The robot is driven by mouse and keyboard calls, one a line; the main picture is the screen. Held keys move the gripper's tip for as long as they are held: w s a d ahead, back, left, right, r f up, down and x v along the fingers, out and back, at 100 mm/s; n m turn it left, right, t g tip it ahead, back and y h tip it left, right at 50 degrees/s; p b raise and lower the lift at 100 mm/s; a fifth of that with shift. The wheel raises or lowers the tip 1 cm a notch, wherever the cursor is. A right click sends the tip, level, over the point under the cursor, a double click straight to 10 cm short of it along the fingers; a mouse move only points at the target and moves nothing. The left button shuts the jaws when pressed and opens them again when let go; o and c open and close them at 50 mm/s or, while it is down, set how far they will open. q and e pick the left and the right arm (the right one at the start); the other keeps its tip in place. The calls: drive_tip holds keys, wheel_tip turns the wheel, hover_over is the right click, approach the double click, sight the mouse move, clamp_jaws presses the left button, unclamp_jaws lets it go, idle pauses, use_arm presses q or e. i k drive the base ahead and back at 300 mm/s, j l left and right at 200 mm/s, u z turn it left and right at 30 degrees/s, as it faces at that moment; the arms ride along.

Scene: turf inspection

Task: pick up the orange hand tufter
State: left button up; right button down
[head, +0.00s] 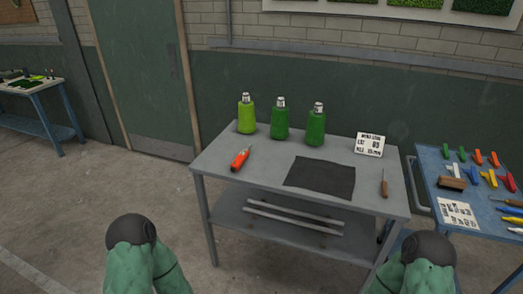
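An orange hand tufter (240,159) lies on the left part of the grey table (225,170). It looks like a short orange-red tool with a dark, greenish tip pointing up and to the right. Nothing covers it and nothing touches it. My two green arms show only as rounded dark-capped links at the bottom left and bottom right of the head view. Both of my grippers are out of the picture, so no contact with the tufter shows.
Several green bottles (279,120) stand along the table's back edge. A dark mat (320,177), a white sign (370,145) and a wooden-handled pointed tool (384,185) are to the right. A blue table (431,176) with coloured tools stands further right.

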sight(240, 160)
drive_tip(key=i+j+z, duration=0.1)
drive_tip(key=z, duration=0.3)
drive_tip(key=i+j+z, duration=0.1)
drive_tip(key=z, duration=0.25)
drive_tip(key=j+z, duration=0.4)
drive_tip(key=i+l, duration=0.05)
drive_tip(key=l, duration=0.05)
